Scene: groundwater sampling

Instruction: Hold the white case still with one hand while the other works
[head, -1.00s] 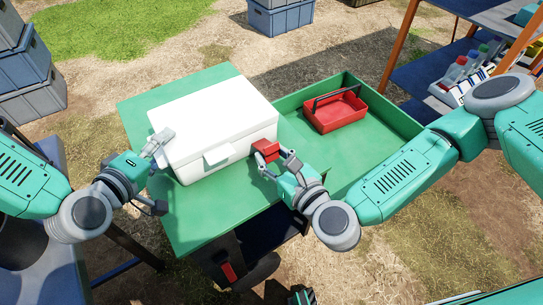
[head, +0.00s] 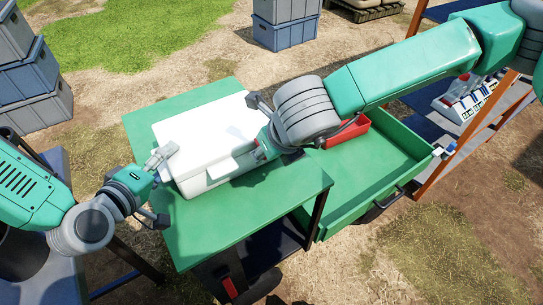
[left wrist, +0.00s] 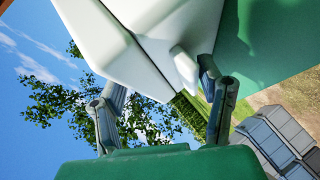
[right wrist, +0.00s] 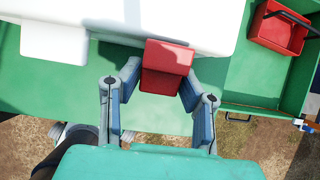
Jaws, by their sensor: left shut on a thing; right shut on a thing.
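The white case (head: 200,135) sits closed on the green tabletop (head: 225,215). My left gripper (head: 160,165) is at its left end. In the left wrist view the fingers (left wrist: 162,105) stand either side of the case's edge (left wrist: 150,50), closed on it.
A green tray (head: 375,180) adjoins the table on the right, holding a red carrier (head: 352,130) partly hidden by my right arm. A shelf with bottles (head: 470,97) stands at the far right. Grey crates (head: 35,95) are stacked at left. The front tabletop is clear.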

